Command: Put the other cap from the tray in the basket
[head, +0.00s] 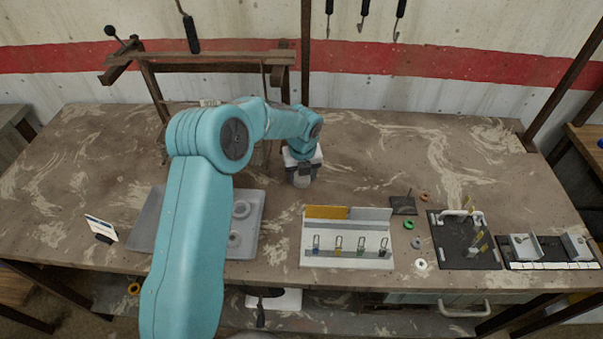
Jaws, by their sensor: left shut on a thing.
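A grey tray (250,246) lies at the left front of the bench, its middle hidden by my left arm. Two round grey pieces show in its right part, an upper one (241,209) and a lower one (235,239). My left gripper (302,179) is beyond the tray to the right, over the middle of the bench and pointing down. It is shut on a small grey thing, mostly hidden by the fingers; I cannot tell its exact shape. I cannot make out a basket. My right gripper is not in view.
A white rack with small hooks (347,258) stands front centre. Small rings, including a green one (408,225), and a dark fixture board (465,253) are to its right. A wooden frame (200,58) rises at the back left. The back right of the bench is clear.

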